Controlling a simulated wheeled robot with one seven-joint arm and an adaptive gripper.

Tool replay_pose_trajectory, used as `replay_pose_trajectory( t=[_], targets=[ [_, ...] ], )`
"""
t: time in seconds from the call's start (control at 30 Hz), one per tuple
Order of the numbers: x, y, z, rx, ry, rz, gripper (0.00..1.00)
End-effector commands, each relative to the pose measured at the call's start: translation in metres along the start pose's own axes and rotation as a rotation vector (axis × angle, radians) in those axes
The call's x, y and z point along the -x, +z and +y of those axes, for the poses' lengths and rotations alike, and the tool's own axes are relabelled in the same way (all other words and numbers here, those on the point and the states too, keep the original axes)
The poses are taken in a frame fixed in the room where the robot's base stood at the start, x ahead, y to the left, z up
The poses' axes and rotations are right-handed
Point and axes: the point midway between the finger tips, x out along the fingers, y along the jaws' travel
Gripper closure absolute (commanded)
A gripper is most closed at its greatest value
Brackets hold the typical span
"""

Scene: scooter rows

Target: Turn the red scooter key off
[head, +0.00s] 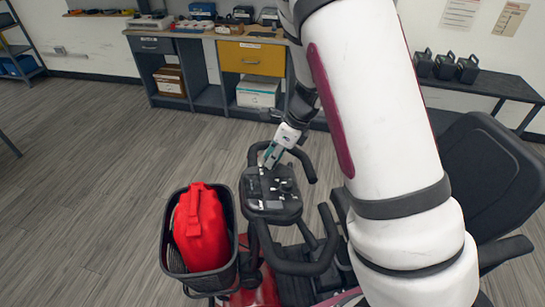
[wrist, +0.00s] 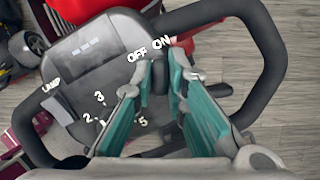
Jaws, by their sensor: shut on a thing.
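The red scooter (head: 258,292) stands below me with its dark control panel (head: 262,203) facing up. My gripper (head: 270,156) reaches down to the panel's far edge. In the wrist view, the teal fingers of my gripper (wrist: 160,72) are closed around a small dark key (wrist: 160,76) just beside the white OFF label (wrist: 137,56) and ON label (wrist: 161,42). The fingers cover most of the key, and I cannot tell which label it points to. The panel (wrist: 88,62) also carries a LAMP label and a numbered dial marking.
Black handlebars (wrist: 262,50) loop close around the panel. A black seat (head: 485,170) stands at the right. Workbenches (head: 235,38) line the back wall. Floor at the left is clear.

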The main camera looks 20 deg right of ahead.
Motion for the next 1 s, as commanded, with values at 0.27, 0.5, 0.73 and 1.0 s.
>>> replay_pose_trajectory(
  t=[0.27, 0.5, 0.73, 1.0],
  targets=[
    [-0.0007, -0.0005, -0.0024, 0.183, 0.047, -0.001, 1.0],
    [-0.001, -0.0005, -0.0028, 0.403, 0.105, -0.001, 1.0],
    [-0.0011, -0.0006, -0.0029, 0.611, 0.16, 0.001, 1.0],
    [-0.001, -0.0002, -0.0027, 0.808, 0.212, 0.001, 1.0]
  ],
)
